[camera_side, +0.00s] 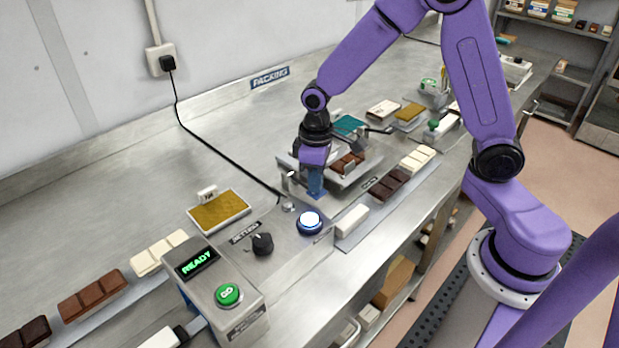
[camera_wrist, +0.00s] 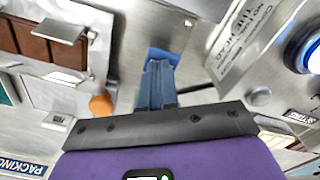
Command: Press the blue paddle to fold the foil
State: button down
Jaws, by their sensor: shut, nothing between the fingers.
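My gripper (camera_side: 315,180) points down at the front edge of the wrapping station (camera_side: 345,180). Its blue fingers are together and empty; they also show in the wrist view (camera_wrist: 158,66). The blue paddle (camera_wrist: 163,54) shows as a brighter blue patch at the fingertips, mostly hidden behind them. I cannot tell whether the fingertips touch it. A brown chocolate bar (camera_side: 347,163) lies on the station, to the right of my gripper. In the wrist view the bar (camera_wrist: 38,40) is at upper left, with pale foil (camera_wrist: 45,92) beside it.
A control box (camera_side: 222,285) reads READY and has a green button. Chocolate bars (camera_side: 388,183) lie along the front strip. A gold sheet pad (camera_side: 218,210) lies at left.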

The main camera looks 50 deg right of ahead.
jog(key=shift+f, duration=0.75)
notch_tip(320, 180, up, 10)
dwell(1.5)
jog(key=shift+s+r, duration=0.1)
jog(key=shift+s, duration=0.05)
jog(key=s+d+n, duration=0.2)
jog(key=s+n, duration=0.4)
jog(key=s, duration=1.8)
jog(key=shift+r+n, duration=0.3)
